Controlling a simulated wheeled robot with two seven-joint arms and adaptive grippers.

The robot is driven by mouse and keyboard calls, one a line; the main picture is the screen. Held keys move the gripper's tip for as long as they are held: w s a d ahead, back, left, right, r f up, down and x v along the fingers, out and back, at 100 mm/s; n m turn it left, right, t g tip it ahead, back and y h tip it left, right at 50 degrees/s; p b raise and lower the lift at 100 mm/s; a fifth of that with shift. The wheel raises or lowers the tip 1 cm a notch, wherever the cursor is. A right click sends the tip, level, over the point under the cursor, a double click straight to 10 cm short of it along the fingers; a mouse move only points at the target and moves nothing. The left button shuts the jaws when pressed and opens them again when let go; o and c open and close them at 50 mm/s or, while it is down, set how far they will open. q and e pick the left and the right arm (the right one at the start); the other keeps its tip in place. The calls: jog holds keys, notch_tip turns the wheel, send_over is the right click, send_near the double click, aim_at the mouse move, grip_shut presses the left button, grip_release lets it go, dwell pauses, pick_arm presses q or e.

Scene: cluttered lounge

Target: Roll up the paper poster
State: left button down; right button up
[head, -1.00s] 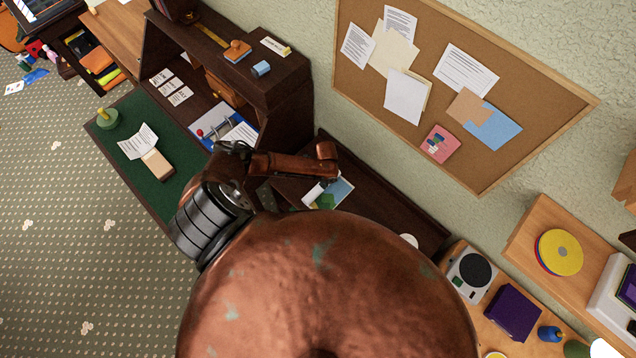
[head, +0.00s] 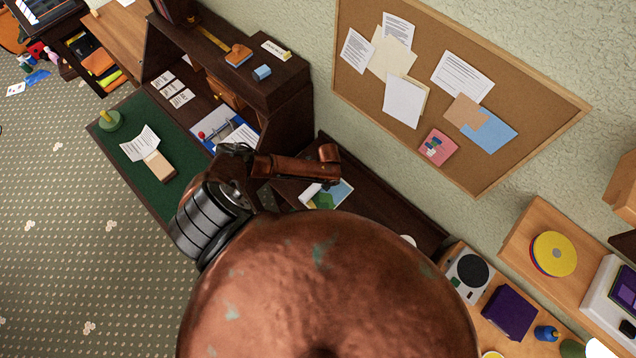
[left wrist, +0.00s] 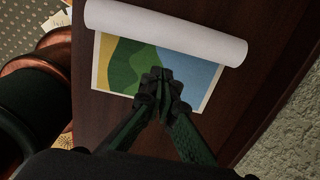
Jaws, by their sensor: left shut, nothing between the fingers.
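The paper poster (head: 334,193) lies on a dark wooden desk top, partly hidden behind my arm in the head view. In the left wrist view its printed part (left wrist: 118,70) shows yellow, green and blue areas and lies flat. A white rolled part (left wrist: 165,32) runs along the far edge. My left gripper (left wrist: 162,78) is shut and empty, with its dark fingertips over the near middle of the printed part, apart from the roll. I cannot tell whether the tips touch the paper. In the head view its fingers are hard to make out. My right gripper is not in view.
The dark desk (head: 385,213) has bare wood around the poster. A corkboard (head: 445,150) hangs on the wall behind. A turntable-like device (head: 467,272) and purple box (head: 509,312) stand at right.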

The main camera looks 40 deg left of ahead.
aim_at(318, 185)
pick_arm(q)
jog(key=shift+a, duration=0.15)
jog(key=shift+a+f+b, duration=0.2)
jog(key=shift+a+b, duration=0.1)
jog(key=shift+a, duration=0.2)
jog(key=shift+w+a+f+b, duration=0.15)
jog(key=shift+a+b, duration=0.15)
jog(key=shift+a, duration=0.7)
jog(key=shift+w+a+f+b, duration=0.1)
jog(key=shift+a+b, duration=0.15)
jog(key=shift+a, duration=0.75)
jog(key=shift+f+b, duration=0.35)
jog(key=shift+f, duration=0.05)
jog(key=shift+d+r, duration=0.1)
jog(key=shift+d, duration=0.1)
